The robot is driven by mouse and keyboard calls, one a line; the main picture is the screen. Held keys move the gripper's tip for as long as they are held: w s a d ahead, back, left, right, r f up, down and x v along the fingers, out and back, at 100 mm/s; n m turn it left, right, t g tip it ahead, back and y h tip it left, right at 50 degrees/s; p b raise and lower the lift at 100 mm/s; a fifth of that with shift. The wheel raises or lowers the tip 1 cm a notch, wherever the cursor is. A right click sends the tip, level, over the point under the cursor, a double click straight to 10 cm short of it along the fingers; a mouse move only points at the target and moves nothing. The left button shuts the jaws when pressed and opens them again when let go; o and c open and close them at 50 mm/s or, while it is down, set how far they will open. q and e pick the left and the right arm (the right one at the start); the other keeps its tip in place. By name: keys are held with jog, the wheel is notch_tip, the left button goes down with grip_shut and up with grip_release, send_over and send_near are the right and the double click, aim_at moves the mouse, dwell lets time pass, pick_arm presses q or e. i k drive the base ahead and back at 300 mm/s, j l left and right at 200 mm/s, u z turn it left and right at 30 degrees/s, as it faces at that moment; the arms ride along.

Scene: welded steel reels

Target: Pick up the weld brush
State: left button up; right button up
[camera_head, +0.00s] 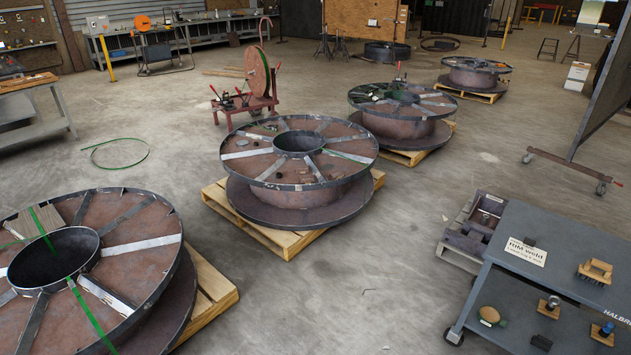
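A wooden block-shaped item that looks like a brush (596,270) sits on the grey top of the cart (565,240) at the lower right. Its bristles are too small to make out clearly. Smaller items with wooden bases, one dark-topped (549,306) and one blue-topped (603,332), stand on the cart's lower shelf. A roundish tan item (490,315) lies there too. I cannot tell for sure which of these is the weld brush. Neither of my grippers is in view.
Large steel reels (299,165) rest on wooden pallets (269,238), one close at the lower left. A white sign (526,251) lies on the cart. A bin of dark parts (467,238) stands beside it. Concrete floor is clear between the middle reel and the cart.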

aim_at(585, 271)
jog(key=z, duration=1.7)
jog(key=u, duration=1.25)
jog(key=z, duration=1.25)
jog(key=i+j, duration=0.35)
jog(key=i, duration=0.2)
jog(key=i+j+z, duration=0.1)
jog(key=i+j, duration=0.25)
jog(key=i, duration=0.15)
